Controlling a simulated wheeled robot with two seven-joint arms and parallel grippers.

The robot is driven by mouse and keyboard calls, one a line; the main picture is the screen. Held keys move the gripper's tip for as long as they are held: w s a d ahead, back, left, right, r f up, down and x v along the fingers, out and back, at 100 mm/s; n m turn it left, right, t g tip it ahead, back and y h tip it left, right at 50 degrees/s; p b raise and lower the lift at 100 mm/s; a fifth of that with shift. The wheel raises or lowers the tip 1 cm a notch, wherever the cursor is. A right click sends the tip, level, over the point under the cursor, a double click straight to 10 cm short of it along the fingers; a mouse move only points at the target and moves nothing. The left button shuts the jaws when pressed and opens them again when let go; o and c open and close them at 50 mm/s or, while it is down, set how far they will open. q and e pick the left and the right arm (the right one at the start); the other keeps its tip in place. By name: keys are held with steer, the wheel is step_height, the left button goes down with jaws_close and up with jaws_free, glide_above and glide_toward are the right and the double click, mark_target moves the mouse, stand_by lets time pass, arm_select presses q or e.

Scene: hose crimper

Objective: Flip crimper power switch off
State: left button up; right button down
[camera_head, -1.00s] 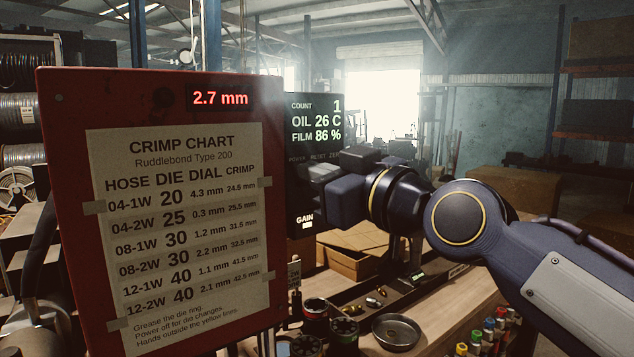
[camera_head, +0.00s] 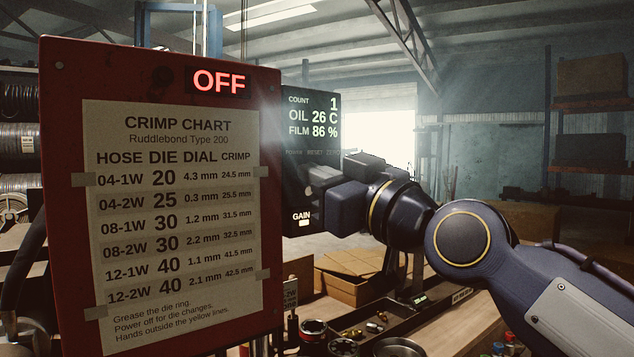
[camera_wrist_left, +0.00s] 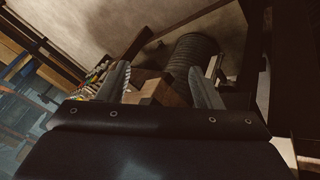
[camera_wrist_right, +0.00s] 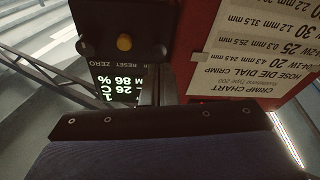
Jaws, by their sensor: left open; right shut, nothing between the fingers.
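The crimper's red panel (camera_head: 262,200) carries a chart and a red display (camera_head: 219,82) reading OFF. Beside it is a black control panel (camera_head: 302,135) with lit readouts and small POWER, RESET and ZERO labels. In the right wrist view, a yellow button (camera_wrist_right: 124,43) sits between two dark controls; the one on the POWER side (camera_wrist_right: 158,50) is just beyond my right gripper. My right gripper (camera_head: 318,178) is shut and empty in front of the black panel; whether it touches the switch is unclear. My left gripper (camera_wrist_left: 160,84) is open and empty, seen only in its wrist view.
A workbench (camera_head: 470,318) with a cardboard box (camera_head: 350,276), a tray of fittings (camera_head: 372,325) and a round metal dish (camera_head: 398,347) lies below my right arm. Shelving stands at the far right. Hose reels (camera_head: 15,145) are at the left.

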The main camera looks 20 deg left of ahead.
steer(key=b+v, duration=0.5)
steer(key=v, duration=0.4)
steer(key=shift+s+f, duration=0.2)
steer(key=shift+s, duration=0.25)
steer(key=s+d+f+m+g+h+p, duration=0.1)
steer(key=d+f+m+h+p, duration=0.3)
steer(key=d+f, duration=0.55)
steer(key=d+f+m+h+p, duration=0.2)
steer(key=d+f+m+h, duration=0.3)
steer(key=f, duration=0.8)
steer(key=s+d+f+m+g+h+p, duration=0.1)
steer(key=s+d+f+m+g+h, duration=0.1)
steer(key=s+d+f, duration=0.3)
steer(key=s+d+f+m+g+h+p, duration=0.2)
steer(key=s+f, duration=0.7)
steer(key=f, duration=0.5)
steer(key=d+m+g, duration=0.1)
steer(key=d+m, duration=0.1)
steer(key=d, duration=0.1)
steer(key=shift+s+d+p, duration=0.3)
steer(key=shift+d, duration=0.05)
steer(key=shift+f, duration=0.1)
